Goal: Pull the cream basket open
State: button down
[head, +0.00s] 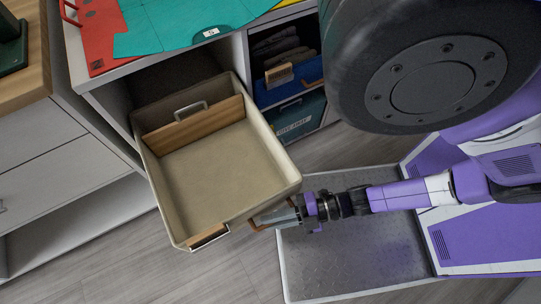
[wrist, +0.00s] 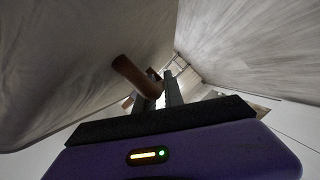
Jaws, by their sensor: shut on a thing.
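The cream basket (head: 210,165) sticks far out of its cubby in the head view, with its back end still at the opening. It looks empty. A wooden strip and a metal handle show at its back end. My gripper (head: 277,219) is at the basket's front face and is shut on its brown handle (head: 262,223). In the wrist view the brown handle (wrist: 136,76) lies at my gripper (wrist: 160,88), with the basket wall (wrist: 75,60) filling the left. The exact contact of the fingers is partly hidden.
A cubby to the right holds a blue bin (head: 292,78) and a teal bin (head: 298,117). Red and teal flat items (head: 180,25) lie on the shelf top. A wooden-topped cabinet (head: 30,130) stands at left. Grey floor (head: 110,255) is open in front.

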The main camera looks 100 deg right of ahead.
jog(key=shift+s, duration=0.1)
jog(key=c, duration=1.7)
grip_release()
jog(key=v, duration=0.7)
jog(key=shift+s+d+r, duration=0.1)
jog(key=shift+s, duration=0.3)
